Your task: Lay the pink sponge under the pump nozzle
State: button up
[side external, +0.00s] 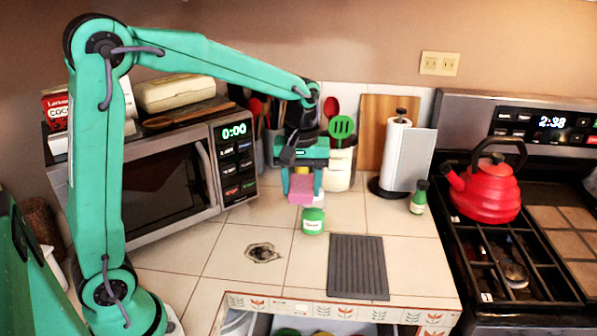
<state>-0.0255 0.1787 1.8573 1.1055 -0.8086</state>
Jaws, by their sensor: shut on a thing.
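The pink sponge (300,194) is between the fingers of my gripper (302,184), which is shut on it. My gripper points down and holds the sponge above the tiled counter, just behind and left of a green jar (313,222) with a pale label. A small yellow patch shows between the fingers above the sponge; I cannot tell what it is. I cannot make out a pump nozzle; it may be hidden behind my gripper or be too small to tell.
A dark ribbed mat (358,266) lies in front of the jar. A microwave (165,190) stands left. A paper towel holder (396,155), a small green bottle (419,197) and a stove with a red kettle (485,190) stand right. Utensil crocks (341,168) stand behind.

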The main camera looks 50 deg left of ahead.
jog(key=m, duration=0.5)
jog(key=shift+d, duration=0.3)
jog(key=m, duration=0.4)
jog(key=shift+s+d+r+m, duration=0.1)
jog(key=shift+d+m, duration=0.1)
jog(key=shift+m, duration=0.1)
dwell(0.3)
jog(key=shift+s+d+f+n, duration=0.15)
jog(key=shift+d+f+n, duration=0.25)
jog(key=shift+d, duration=0.25)
jog(key=s+d+f+n, duration=0.3)
jog(key=d+n, duration=0.1)
jog(key=d, duration=0.1)
jog(key=s+d+f+n, duration=0.2)
jog(key=d+f+n, duration=0.1)
jog(key=d, duration=0.3)
jog(key=shift+s+d+f+n, duration=0.3)
jog(key=shift+s+n, duration=0.1)
jog(key=shift+n, duration=0.2)
